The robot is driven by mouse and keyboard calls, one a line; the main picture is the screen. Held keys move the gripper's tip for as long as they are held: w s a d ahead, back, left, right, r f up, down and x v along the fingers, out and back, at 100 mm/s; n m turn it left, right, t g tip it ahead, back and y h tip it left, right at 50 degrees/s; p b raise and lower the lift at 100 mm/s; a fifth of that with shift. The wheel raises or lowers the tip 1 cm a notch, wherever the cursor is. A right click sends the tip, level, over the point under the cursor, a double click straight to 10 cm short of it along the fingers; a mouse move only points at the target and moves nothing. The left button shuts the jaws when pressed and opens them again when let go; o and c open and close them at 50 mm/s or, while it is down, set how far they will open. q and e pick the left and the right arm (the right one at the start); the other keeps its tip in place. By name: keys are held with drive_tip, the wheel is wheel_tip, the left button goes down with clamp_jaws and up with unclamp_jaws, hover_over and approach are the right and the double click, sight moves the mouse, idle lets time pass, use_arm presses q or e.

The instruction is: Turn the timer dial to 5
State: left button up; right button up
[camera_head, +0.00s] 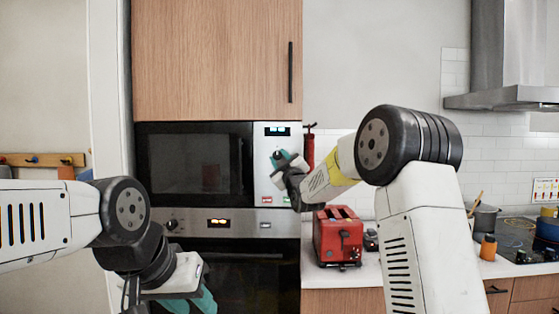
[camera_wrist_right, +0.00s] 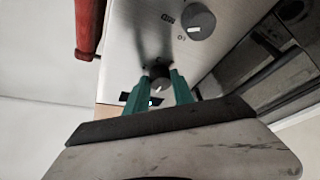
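The microwave's control panel (camera_head: 277,180) has a lit display on top. My right gripper (camera_head: 287,158) is at this panel, its teal fingers pointing at it. In the right wrist view the fingers stand on both sides of a dark round dial (camera_wrist_right: 160,83) with a pale mark. A small gap or light contact cannot be told apart. A second grey dial (camera_wrist_right: 198,22) with a white mark sits farther up in that view. Which is the timer, and its number, is not readable. My left gripper (camera_head: 192,304) is low at the left, empty, fingers apart, partly cut off.
An oven (camera_head: 228,223) with a lit display is below the microwave. A red toaster (camera_head: 338,236) stands on the counter to the right. A red object (camera_head: 309,150) hangs beside the panel and also shows in the wrist view (camera_wrist_right: 88,28). Pots (camera_head: 484,220) stand farther right.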

clamp_jaws()
drive_tip(key=shift+f+m, duration=0.1)
drive_tip(key=shift+m, duration=0.2)
